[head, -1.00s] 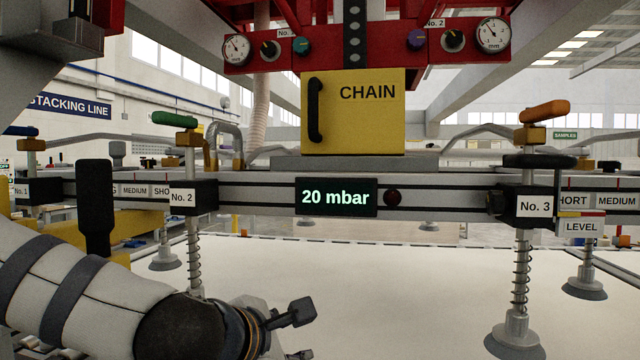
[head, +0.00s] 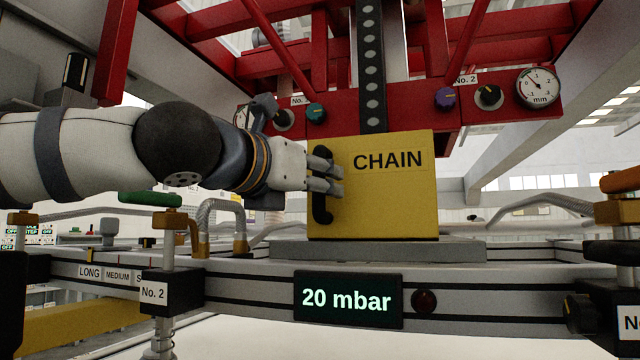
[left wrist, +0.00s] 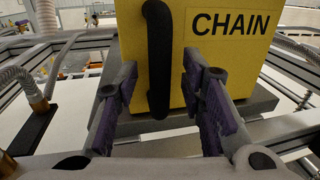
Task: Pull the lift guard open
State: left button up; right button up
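The lift guard is a yellow box marked CHAIN (head: 385,195), standing closed-looking on a grey plate above the rail. Its upright black handle (head: 320,205) is on the left part of the front face. My left gripper (head: 332,177) reaches in from the left, its fingertips overlapping the handle's upper middle in the head view. In the left wrist view the open fingers (left wrist: 162,78) stand on either side of the black handle (left wrist: 160,50), with gaps on both sides. I cannot tell how deep the handle sits between them. My right gripper is not in view.
A red frame with dials (head: 540,90) hangs above and behind the box. The rail in front carries a 20 mbar display (head: 347,300).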

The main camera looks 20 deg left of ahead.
pick_arm(q)
jog(key=shift+w+d, duration=0.15)
jog(key=shift+w, duration=0.5)
grip_shut()
